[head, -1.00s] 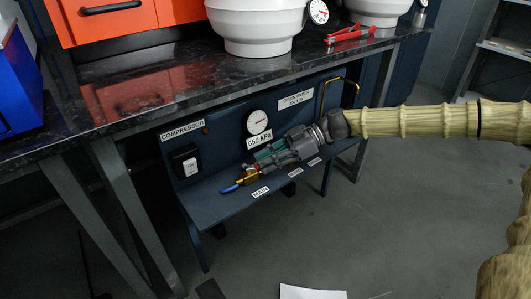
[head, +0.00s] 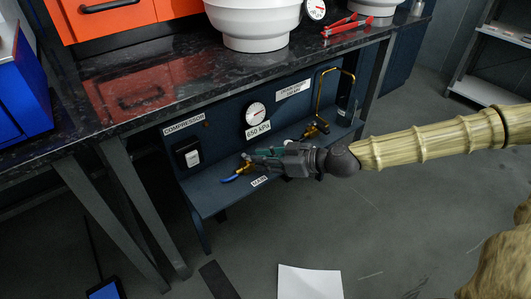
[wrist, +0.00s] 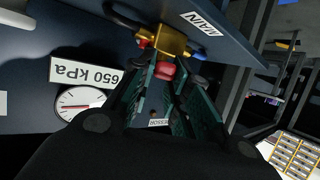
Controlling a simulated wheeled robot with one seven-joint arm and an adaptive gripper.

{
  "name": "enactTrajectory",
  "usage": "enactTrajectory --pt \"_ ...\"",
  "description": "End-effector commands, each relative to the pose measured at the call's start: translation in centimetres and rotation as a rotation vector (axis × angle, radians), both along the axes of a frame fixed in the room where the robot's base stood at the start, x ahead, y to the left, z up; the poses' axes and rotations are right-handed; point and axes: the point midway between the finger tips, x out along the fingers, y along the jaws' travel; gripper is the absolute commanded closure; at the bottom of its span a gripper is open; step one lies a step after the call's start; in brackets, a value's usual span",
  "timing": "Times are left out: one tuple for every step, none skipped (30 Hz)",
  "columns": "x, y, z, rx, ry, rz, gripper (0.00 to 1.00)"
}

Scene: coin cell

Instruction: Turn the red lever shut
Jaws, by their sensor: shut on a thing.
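The brass valve (wrist: 165,42) sits by the MAIN label on the low shelf, with a blue part (wrist: 207,28) at one side. A red lever end (wrist: 165,70) shows between my fingertips in the wrist view, and a smaller red part (wrist: 144,42) sits on the valve. In the head view the blue part (head: 230,178) sticks out to the left, and my gripper hides most of the valve. My gripper (head: 256,159) reaches in from the right, its fingers (wrist: 168,78) shut on the red lever.
A pressure gauge (head: 256,113) labelled 650 kPa and a white compressor switch (head: 192,158) are on the blue back panel. A bent brass pipe (head: 332,72) with fittings stands to the right. The dark benchtop (head: 150,88) overhangs the shelf (head: 215,196). The floor in front is mostly clear.

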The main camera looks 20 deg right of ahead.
Motion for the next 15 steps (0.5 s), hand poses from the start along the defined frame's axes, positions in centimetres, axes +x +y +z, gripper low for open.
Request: enactTrajectory --pt "-0.3 0.3 0.3 -0.001 0.002 -0.023 1.00" --pt "-0.3 0.4 0.3 -0.001 0.000 -0.040 1.00" --pt "-0.4 0.4 0.3 -0.002 0.001 -0.064 1.00" --pt "-0.5 0.5 0.2 -0.001 0.001 -0.081 1.00" --pt "-0.5 0.6 0.3 -0.002 0.001 -0.098 1.00" --pt "-0.6 0.7 0.3 -0.001 0.002 -0.120 1.00" --pt "-0.7 0.7 0.2 -0.002 0.001 -0.136 1.00" --pt "-0.7 0.8 0.2 -0.002 0.002 -0.152 1.00" --pt "-0.8 0.9 0.2 -0.003 0.002 -0.174 1.00" --pt "-0.8 0.9 0.2 -0.002 0.001 -0.189 1.00" --pt "-0.9 1.0 0.2 -0.002 0.001 -0.204 1.00" --pt "-0.9 1.1 0.2 -0.003 0.002 -0.224 1.00" --pt "-1.0 1.1 0.2 -0.002 0.002 -0.239 1.00" --pt "-1.0 1.2 0.1 -0.003 0.001 -0.254 1.00" --pt "-1.0 1.3 0.1 -0.003 0.001 -0.273 1.00"
